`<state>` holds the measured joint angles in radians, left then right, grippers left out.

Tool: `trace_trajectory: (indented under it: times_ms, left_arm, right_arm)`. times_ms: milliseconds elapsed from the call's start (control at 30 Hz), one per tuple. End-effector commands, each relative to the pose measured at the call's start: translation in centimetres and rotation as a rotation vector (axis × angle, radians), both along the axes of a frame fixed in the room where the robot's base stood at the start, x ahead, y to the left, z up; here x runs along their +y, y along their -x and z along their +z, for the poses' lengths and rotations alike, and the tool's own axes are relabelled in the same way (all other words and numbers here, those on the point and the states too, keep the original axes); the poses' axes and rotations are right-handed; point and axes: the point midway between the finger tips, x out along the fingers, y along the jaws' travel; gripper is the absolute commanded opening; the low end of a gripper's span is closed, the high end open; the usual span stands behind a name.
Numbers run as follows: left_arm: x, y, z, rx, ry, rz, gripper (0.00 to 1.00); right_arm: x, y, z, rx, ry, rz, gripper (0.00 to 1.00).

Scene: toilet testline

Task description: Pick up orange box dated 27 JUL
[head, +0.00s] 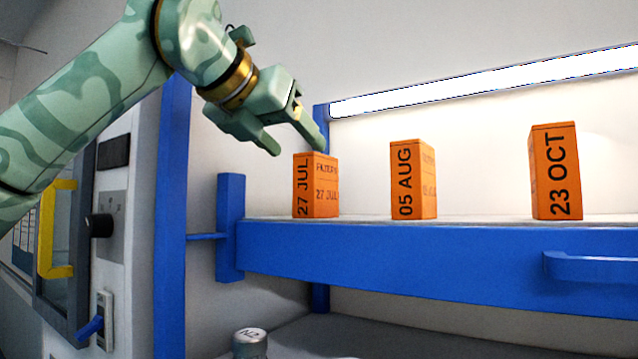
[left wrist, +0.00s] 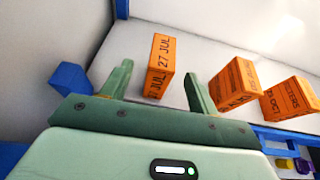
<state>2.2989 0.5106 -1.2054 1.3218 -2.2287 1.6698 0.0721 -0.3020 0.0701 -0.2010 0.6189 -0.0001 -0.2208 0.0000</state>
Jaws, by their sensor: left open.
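The orange box dated 27 JUL (head: 316,186) stands upright at the left end of a blue-fronted shelf. My left gripper (head: 297,150) is open just above and to the left of this box, with one finger near its top. In the left wrist view the 27 JUL box (left wrist: 161,66) shows ahead, between the two open fingers of the left gripper (left wrist: 160,85). I cannot tell whether a finger touches it. My right gripper is not in view.
Orange boxes dated 05 AUG (head: 413,180) and 23 OCT (head: 556,172) stand farther right on the blue shelf (head: 420,255), with gaps between them. A blue upright post (head: 173,220) is to the left. A light strip (head: 480,83) runs above. A metal cylinder (head: 250,344) is below.

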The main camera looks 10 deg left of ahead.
Motion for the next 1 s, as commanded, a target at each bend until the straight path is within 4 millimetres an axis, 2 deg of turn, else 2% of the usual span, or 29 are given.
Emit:
trace_trajectory:
  times_ms: [133,267,400,667,900,1000]
  left_arm:
    - [-0.5,-1.1,-0.1,0.002,0.000,-0.002,0.60]
    - [-1.5,-3.2,-0.1,0.003,0.000,-0.002,0.60]
    - [-2.0,-4.7,-1.0,0.001,0.000,-0.002,0.60]
    - [-2.1,-5.0,-1.4,0.000,0.000,-0.001,0.60]
    - [-2.1,-5.0,-1.3,0.000,0.000,-0.001,0.00]
    - [-2.1,-5.0,-1.3,-0.001,0.001,-0.001,0.00]
  right_arm:
    - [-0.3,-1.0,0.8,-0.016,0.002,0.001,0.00]
    - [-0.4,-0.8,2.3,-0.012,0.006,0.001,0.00]
    - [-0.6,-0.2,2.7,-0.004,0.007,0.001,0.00]
    - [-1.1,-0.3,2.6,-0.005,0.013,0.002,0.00]
    - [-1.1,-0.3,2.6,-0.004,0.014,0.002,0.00]
    - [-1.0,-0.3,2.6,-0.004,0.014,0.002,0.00]
